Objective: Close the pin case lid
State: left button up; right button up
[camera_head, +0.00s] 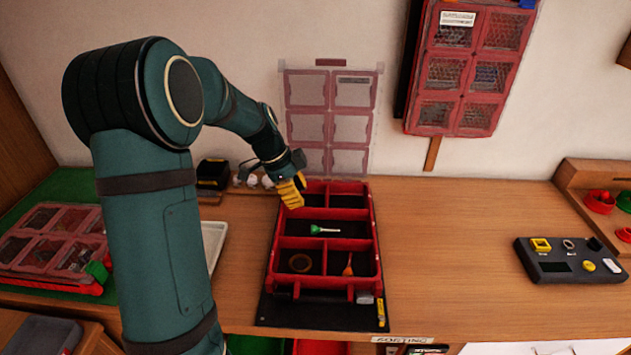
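The pin case (374,240) is a red tray with compartments on a black mat, in the middle of the bench. Its clear, pink-framed lid (330,128) stands open and upright at the back edge. A green-headed pin (325,230), a brass-coloured ring (300,262) and an orange pin (348,268) lie in the compartments. My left gripper (290,192), with yellow fingers, is at the case's back left corner, just in front of the lid's lower left part. Whether it touches the case or lid is unclear, as is its finger gap. My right gripper is not in view.
A closed red case (55,240) lies on a green mat at the left. Another red case (467,70) hangs on the wall. A dark panel with buttons (565,265) and a wooden rack (590,175) stand at the right. Bench between case and panel is clear.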

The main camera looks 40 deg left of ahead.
aim_at(330, 85)
jog(key=k+l, duration=0.8)
jog(key=l, duration=0.15)
